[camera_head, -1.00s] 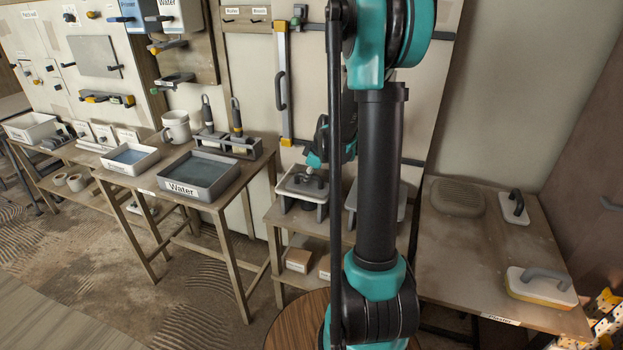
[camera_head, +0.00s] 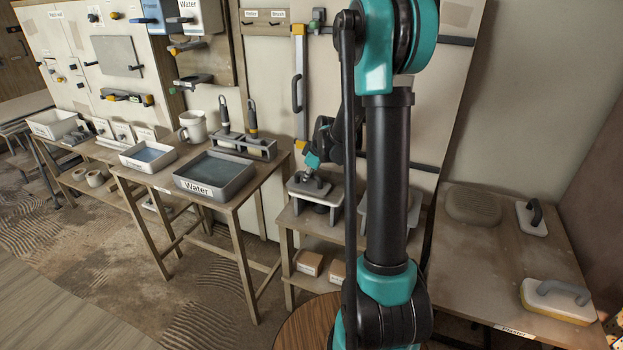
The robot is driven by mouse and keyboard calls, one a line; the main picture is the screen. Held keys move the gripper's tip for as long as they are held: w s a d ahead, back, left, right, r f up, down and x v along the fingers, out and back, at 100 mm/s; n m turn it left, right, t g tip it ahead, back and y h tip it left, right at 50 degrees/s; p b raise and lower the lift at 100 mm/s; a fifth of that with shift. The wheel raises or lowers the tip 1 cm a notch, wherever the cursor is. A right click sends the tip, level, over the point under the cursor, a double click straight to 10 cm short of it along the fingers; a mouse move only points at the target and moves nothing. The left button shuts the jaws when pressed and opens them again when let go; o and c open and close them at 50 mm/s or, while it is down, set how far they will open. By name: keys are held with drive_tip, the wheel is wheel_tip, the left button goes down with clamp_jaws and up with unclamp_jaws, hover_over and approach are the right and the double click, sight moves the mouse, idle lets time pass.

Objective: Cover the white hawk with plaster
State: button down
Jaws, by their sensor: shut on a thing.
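A pale board with a dark grip on top, which looks like the white hawk (camera_head: 298,187), rests on a small grey stand on the low wooden shelf unit. My gripper (camera_head: 312,175) is over it, small and partly blurred, and appears shut on that grip. A second pale board on a stand (camera_head: 412,205) is mostly hidden behind my arm. A grey-brown mound of plaster (camera_head: 472,204) lies on the right table, whose front label reads "Plaster".
The plaster table (camera_head: 500,260) also holds a small float (camera_head: 532,217) and a larger yellow-edged float (camera_head: 557,300). Left of the shelf, a table carries a water tray (camera_head: 213,176), a tool rack (camera_head: 243,146) and a white mug (camera_head: 193,125). A round wooden top (camera_head: 300,325) stands in front.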

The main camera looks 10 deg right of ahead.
drive_tip(key=shift+w+a, duration=0.2)
drive_tip(key=shift+a, duration=0.15)
drive_tip(key=shift+w+d, duration=0.85)
drive_tip(key=shift+w, duration=0.45)
drive_tip(key=shift+w+d, duration=0.9)
drive_tip(key=shift+w, duration=0.35)
drive_tip(key=shift+w+d, duration=0.85)
drive_tip(key=shift+w, duration=0.45)
drive_tip(key=shift+s+d+f, duration=0.1)
drive_tip(key=shift+s+d, duration=0.75)
drive_tip(key=shift+d, duration=0.4)
drive_tip(key=shift+s+d+f, duration=0.1)
drive_tip(key=shift+s+d, duration=0.75)
drive_tip(key=shift+d, duration=0.35)
drive_tip(key=shift+s+d, duration=0.85)
drive_tip(key=shift+d, duration=0.4)
drive_tip(key=shift+w+a, duration=0.85)
drive_tip(key=shift+a, duration=0.4)
drive_tip(key=shift+w+a, duration=0.85)
drive_tip(key=shift+a, duration=0.4)
drive_tip(key=shift+w+a, duration=0.85)
drive_tip(key=shift+a, duration=0.4)
drive_tip(key=shift+r, duration=0.15)
wheel_tip(320, 180, up, 7)
